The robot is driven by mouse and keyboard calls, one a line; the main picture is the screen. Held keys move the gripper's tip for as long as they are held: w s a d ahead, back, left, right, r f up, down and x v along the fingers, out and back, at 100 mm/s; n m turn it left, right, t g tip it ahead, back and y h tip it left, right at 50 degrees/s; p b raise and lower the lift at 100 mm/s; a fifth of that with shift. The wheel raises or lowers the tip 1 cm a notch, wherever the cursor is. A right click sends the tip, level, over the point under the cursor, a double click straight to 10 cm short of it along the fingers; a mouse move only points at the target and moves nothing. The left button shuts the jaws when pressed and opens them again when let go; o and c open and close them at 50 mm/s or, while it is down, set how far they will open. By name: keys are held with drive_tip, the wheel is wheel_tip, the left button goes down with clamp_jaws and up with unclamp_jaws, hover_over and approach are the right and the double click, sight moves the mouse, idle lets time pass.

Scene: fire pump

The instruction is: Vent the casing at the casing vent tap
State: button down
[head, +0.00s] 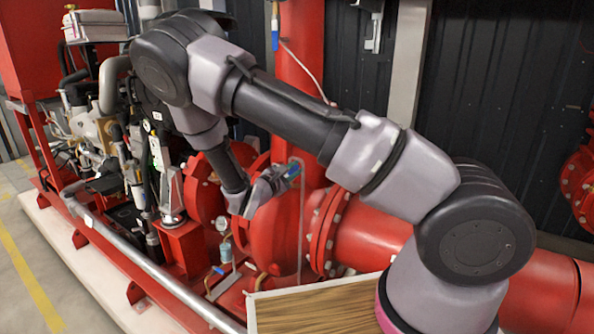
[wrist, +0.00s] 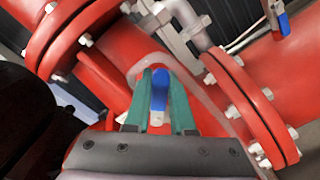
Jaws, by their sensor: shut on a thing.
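The casing vent tap shows as a blue lever handle (wrist: 159,95) at the middle of the wrist view, above the red pump casing. My gripper (wrist: 163,74) has its green fingers closed on either side of this handle. In the head view my gripper (head: 289,173) is at the top of the red pump casing (head: 270,235), and only a small blue and green patch shows there. The tap's body is mostly hidden by the fingers and the handle, so how far it is turned cannot be told.
Bolted red flanges (wrist: 240,100) and pipes stand close on both sides of my gripper. Another blue-handled valve (wrist: 283,22) is at the upper right of the wrist view. A thin grey upright pipe (head: 301,225) runs beside the casing. A wooden-topped box (head: 315,308) stands in front.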

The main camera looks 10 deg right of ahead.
idle(0.4)
drive_tip(key=c, duration=0.8)
unclamp_jaws()
drive_tip(key=shift+o, duration=0.2)
